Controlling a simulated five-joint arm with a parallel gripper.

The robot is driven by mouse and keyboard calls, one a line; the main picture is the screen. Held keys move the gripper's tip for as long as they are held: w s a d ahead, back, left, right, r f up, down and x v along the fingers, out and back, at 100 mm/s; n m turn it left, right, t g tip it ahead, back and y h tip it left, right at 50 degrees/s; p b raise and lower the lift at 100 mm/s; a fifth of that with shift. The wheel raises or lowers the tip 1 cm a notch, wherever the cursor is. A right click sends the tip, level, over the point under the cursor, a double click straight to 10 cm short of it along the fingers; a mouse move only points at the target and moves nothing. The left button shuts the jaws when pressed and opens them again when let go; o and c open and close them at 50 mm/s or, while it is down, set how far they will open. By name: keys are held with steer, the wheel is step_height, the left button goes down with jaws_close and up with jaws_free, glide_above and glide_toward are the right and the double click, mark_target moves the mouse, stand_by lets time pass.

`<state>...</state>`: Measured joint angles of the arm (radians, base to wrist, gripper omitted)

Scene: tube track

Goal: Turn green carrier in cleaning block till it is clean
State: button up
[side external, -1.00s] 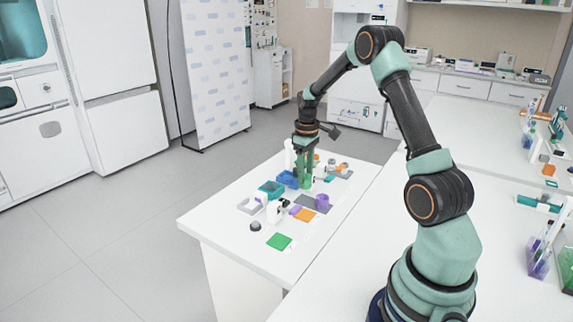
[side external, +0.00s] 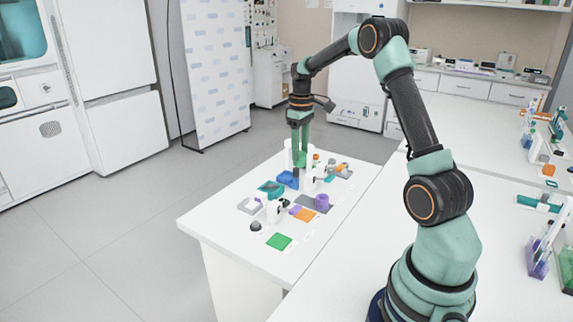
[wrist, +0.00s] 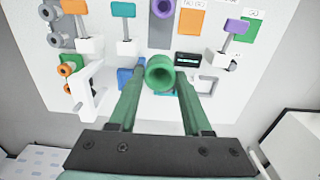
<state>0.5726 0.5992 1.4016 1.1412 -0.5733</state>
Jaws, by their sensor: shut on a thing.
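My gripper (side external: 299,150) is shut on the green carrier (side external: 301,159) and holds it above the white table. In the wrist view the round, hollow green carrier (wrist: 159,74) is upright between the two green fingers of my gripper (wrist: 160,88). A blue block (side external: 287,179) stands below and slightly left of the carrier, and a teal block (side external: 271,187) is beside it. The wrist view shows the blue block (wrist: 125,77) left of the carrier. I cannot tell which block is the cleaning block, or whether the carrier is clean.
A purple cylinder (side external: 322,202) stands on a grey plate, near an orange square (side external: 305,215). A green square (side external: 279,241) lies near the table's front. White posts and several small fixtures surround the work. The table's front left corner (side external: 210,222) is clear.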

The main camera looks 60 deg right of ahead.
steer(key=w+a, duration=0.3)
steer(key=w, duration=0.6)
steer(key=shift+s+d+f, duration=0.1)
steer(key=shift+d+f, duration=0.05)
steer(key=shift+f, duration=2.7)
steer(key=shift+d+f, duration=0.1)
steer(key=shift+f, duration=2.75)
steer(key=shift+f, duration=0.1)
steer(key=n, duration=0.6)
steer(key=shift+n, duration=0.4)
steer(key=n, duration=0.6)
